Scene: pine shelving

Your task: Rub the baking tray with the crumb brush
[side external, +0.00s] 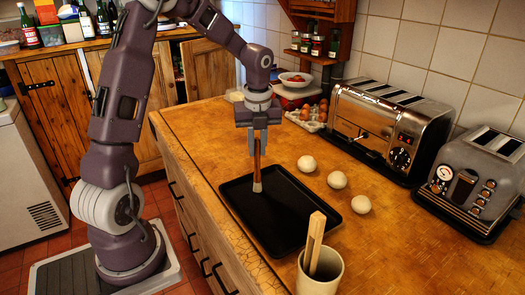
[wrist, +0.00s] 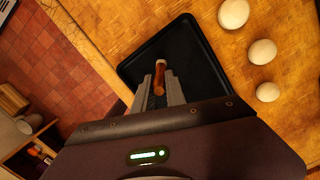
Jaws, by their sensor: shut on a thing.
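The black baking tray (side external: 296,208) lies flat on the wooden counter; it also shows in the wrist view (wrist: 195,45). The crumb brush (side external: 257,165) has a brown wooden handle and a pale tip. My gripper (side external: 258,148) is shut on its handle and holds it upright, tip down, over the left back part of the tray. The brush also shows between the fingers in the wrist view (wrist: 160,78). The tip appears at or just above the tray surface; I cannot tell whether it touches.
Three pale dough balls (side external: 337,180) lie right of the tray. A cup (side external: 320,272) with wooden utensils stands at the front. Two toasters (side external: 375,125) and an egg carton (side external: 308,115) stand along the wall. The counter's left edge is close to the tray.

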